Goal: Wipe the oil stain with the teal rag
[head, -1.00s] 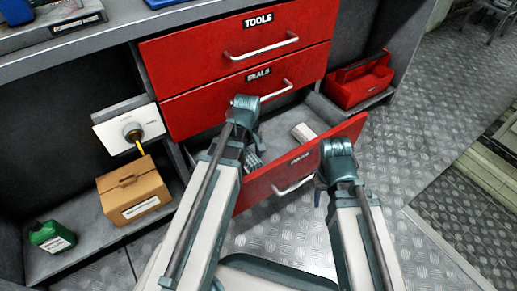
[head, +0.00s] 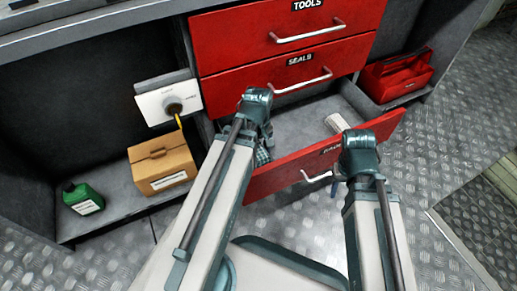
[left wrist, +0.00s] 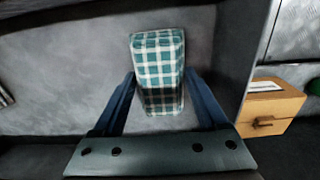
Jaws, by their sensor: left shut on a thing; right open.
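The teal rag, a folded teal-and-white plaid cloth, shows large in the left wrist view (left wrist: 158,62), between the two fingers of my left gripper (left wrist: 159,86). The gripper is shut on it. In the head view a bit of the rag (head: 262,156) shows beside my left wrist, in or just above the open bottom drawer (head: 292,122). My right gripper (head: 335,188) is open, mostly hidden behind its own wrist, in front of the drawer's red face. I see no oil stain in either view.
A pale roll-like item (head: 337,123) lies in the open drawer. Two shut red drawers (head: 290,60) are above. A cardboard box (head: 161,164), a green canister (head: 83,198) and a red toolbox (head: 397,75) stand on low shelves. Metal plate floor (head: 440,150) is clear at right.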

